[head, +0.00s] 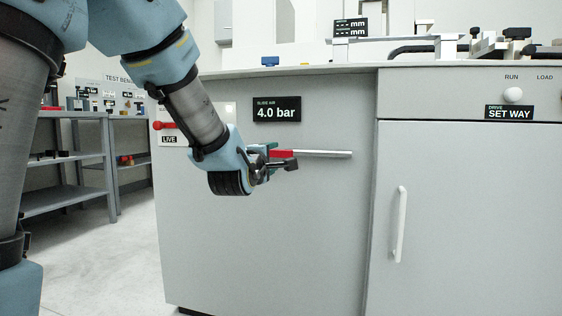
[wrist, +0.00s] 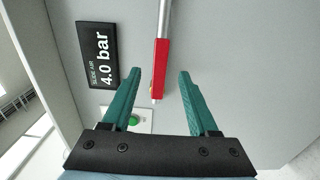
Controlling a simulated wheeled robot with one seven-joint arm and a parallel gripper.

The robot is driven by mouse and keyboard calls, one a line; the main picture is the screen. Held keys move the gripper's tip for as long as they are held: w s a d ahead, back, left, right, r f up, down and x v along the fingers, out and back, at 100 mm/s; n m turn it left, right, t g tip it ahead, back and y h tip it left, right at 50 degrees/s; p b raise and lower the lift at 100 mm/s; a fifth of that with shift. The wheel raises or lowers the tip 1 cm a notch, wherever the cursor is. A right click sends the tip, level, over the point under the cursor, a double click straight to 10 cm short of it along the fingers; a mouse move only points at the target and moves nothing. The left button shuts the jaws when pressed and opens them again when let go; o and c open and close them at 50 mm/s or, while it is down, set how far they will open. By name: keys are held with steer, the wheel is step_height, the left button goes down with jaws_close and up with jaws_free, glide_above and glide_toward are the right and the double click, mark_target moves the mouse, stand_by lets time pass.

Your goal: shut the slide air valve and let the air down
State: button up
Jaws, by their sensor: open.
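The slide air readout (head: 277,109) shows 4.0 bar on the grey cabinet front; it also shows in the wrist view (wrist: 97,55). Below it, a red handle sleeve (head: 281,153) sits at the left end of a grey pipe (head: 325,153) that runs level along the panel. In the wrist view the red sleeve (wrist: 160,68) lies between the fingertips with a gap on both sides. My gripper (head: 284,158) is open at the sleeve, and its fingers (wrist: 156,80) do not appear to touch it. The sleeve is partly hidden by my gripper in the head view.
A white plate marked LIVE (head: 169,140) with a red knob (head: 163,125) is left of my arm. A green round light or button (wrist: 132,122) shows behind the fingers. A cabinet door with a white handle (head: 400,224) is right. Open floor (head: 115,255) lies left.

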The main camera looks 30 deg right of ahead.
mark_target(280, 154)
steer(key=b+x, duration=0.1)
steer(key=x, duration=0.7)
steer(key=shift+w+d+b, duration=0.1)
steer(key=shift+d+b, duration=0.05)
steer(key=shift+b, duration=0.25)
jaws_close()
stand_by(0.9)
